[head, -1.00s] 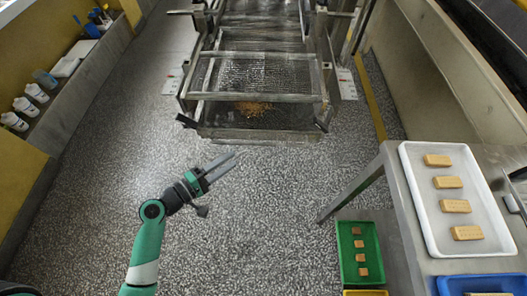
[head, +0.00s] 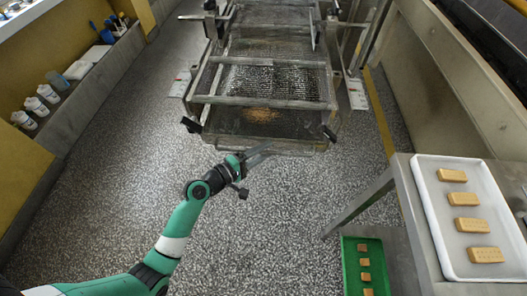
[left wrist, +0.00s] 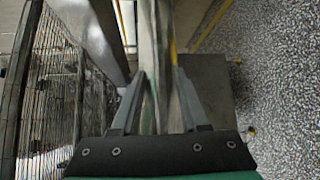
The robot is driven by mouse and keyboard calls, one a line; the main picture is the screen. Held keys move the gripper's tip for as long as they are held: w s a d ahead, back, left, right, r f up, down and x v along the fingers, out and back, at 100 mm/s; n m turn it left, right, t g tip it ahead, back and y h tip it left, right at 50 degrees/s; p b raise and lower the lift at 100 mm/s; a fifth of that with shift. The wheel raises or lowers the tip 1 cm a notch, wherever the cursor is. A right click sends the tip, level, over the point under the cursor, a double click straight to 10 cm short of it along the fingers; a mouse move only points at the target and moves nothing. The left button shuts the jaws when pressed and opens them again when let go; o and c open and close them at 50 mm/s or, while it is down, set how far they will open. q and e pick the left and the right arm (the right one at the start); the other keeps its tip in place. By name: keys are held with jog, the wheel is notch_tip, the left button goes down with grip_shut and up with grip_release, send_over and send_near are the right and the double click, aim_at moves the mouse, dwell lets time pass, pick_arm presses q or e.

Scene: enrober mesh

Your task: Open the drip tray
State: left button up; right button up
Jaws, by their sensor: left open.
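The drip tray (head: 292,128) sits low at the front end of the enrober, under the wire mesh (head: 275,80), with orange-brown crumbs on it. Its front edge runs across just beyond my left gripper. My left gripper (head: 265,152) is open, its fingertips close to the tray's front edge; I cannot tell whether they touch it. In the left wrist view the two fingers (left wrist: 158,85) stand apart, with a blurred upright metal strip seen between them. The mesh (left wrist: 45,90) shows at the left there. My right gripper is not in view.
At the right, a table holds a white tray (head: 427,215) of several biscuits, and a green tray (head: 349,262) of smaller pieces lies lower beside it. Bottles (head: 47,93) and tools line a ledge at the left. The speckled floor (head: 110,190) is open in front.

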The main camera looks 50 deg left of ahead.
pick_arm(q)
grip_shut()
dwell(1.3)
